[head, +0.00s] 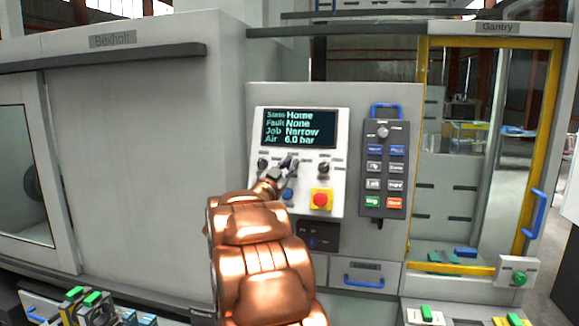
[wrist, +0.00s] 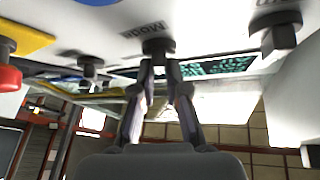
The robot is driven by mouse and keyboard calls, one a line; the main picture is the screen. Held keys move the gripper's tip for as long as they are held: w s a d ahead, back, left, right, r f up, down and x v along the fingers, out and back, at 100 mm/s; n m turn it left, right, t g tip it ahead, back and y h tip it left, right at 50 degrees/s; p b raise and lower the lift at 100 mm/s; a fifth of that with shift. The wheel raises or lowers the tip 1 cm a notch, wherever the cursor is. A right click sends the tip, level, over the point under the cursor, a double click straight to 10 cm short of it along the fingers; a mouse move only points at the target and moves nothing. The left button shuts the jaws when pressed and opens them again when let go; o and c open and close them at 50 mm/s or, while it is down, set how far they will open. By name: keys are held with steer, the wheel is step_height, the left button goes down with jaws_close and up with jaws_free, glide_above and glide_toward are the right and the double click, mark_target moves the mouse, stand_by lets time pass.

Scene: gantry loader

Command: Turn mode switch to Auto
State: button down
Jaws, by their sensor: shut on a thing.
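The mode switch (wrist: 158,46) is a dark knob on the pale control panel (head: 257,195). Its "Mode" label shows upside down beside it in the wrist view. My gripper (wrist: 159,68) has both fingertips closed on this knob from either side. The display (head: 300,128) reads Home, None, Narrow and 6.0 bar.
Other dark knobs sit left (head: 263,163) and right (head: 323,168) of my gripper. Below are a blue button (head: 288,194) and a red emergency stop (head: 320,199) on yellow. A grey pendant (head: 371,190) hangs to the right. A yellow-framed gantry door (head: 421,150) stands farther right.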

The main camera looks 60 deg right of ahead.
steer(key=m+g+y, duration=0.1)
steer(key=m+g, duration=0.1)
steer(key=m, duration=0.1)
steer(key=m+g+y+p, duration=0.1)
steer(key=m+g, duration=0.2)
steer(key=m, duration=0.1)
steer(key=shift+w, duration=0.15)
steer(key=shift+m+g+y+p, duration=0.5)
steer(key=shift+m+g+y, duration=0.25)
steer(key=shift+m, duration=0.75)
steer(key=shift+y, duration=0.25)
steer(key=c, duration=1.2)
jaws_free()
steer(key=shift+a, duration=0.1)
steer(key=v, duration=1.1)
steer(key=shift+a+f, duration=0.1)
steer(key=shift+a, duration=0.3)
